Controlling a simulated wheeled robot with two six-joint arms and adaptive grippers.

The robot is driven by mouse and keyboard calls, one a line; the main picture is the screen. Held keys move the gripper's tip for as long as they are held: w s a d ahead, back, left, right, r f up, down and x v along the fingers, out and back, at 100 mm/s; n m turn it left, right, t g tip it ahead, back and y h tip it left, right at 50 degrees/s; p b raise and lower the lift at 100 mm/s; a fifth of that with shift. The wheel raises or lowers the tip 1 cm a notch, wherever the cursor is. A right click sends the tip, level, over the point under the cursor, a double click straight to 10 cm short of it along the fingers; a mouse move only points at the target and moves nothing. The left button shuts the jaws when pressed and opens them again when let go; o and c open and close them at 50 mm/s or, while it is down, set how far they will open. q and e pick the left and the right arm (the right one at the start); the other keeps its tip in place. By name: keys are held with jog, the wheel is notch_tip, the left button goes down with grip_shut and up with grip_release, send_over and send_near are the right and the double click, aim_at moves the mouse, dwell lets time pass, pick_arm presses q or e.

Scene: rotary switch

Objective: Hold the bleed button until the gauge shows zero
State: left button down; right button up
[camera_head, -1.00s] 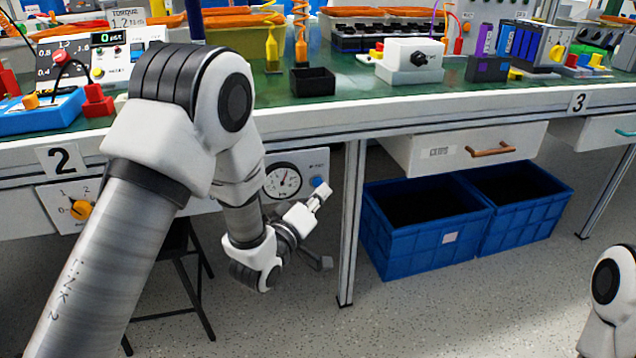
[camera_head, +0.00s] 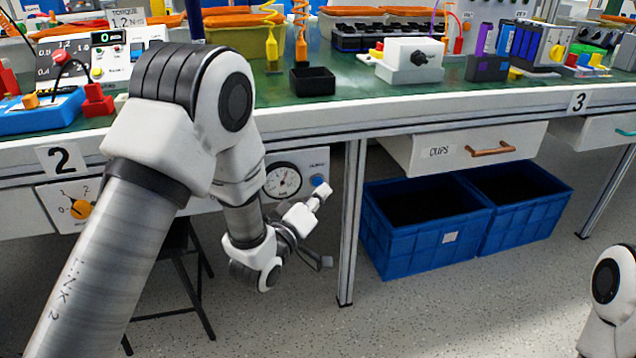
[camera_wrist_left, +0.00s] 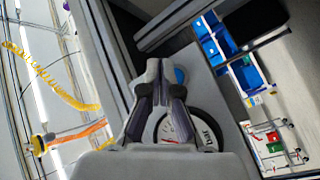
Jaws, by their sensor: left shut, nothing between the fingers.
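The pressure gauge (camera_head: 282,181) is a round white dial on a grey panel under the bench top. Its needle stands off to one side of the dial, but the reading is too small to tell. The blue bleed button (camera_head: 318,180) sits to its right. My left gripper (camera_head: 325,190) is shut and empty, its tips close to the button. In the left wrist view, the shut fingertips (camera_wrist_left: 163,66) lie beside the blue button (camera_wrist_left: 180,75) and partly cover the gauge (camera_wrist_left: 172,128). I cannot tell whether they touch the button. My right gripper is out of view.
A table leg (camera_head: 350,220) stands just right of the gauge panel. Blue crates (camera_head: 425,255) sit on the floor beyond it, under an open drawer (camera_head: 462,148). A dark stool (camera_head: 170,275) stands below.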

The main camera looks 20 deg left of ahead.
pick_arm(q)
jog(key=shift+w, duration=0.15)
jog(key=shift+w+a, duration=0.2)
dwell(0.3)
jog(key=shift+w+a, duration=0.25)
jog(key=shift+w, duration=0.1)
dwell(2.2)
jog(key=shift+p, duration=0.3)
dwell(0.6)
jog(key=shift+s+d, duration=0.45)
jog(key=shift+s, duration=0.25)
jog(key=s+d, duration=0.1)
jog(key=s, duration=0.1)
jog(key=s+d, duration=0.1)
jog(key=s, duration=0.1)
jog(key=shift+d, duration=0.4)
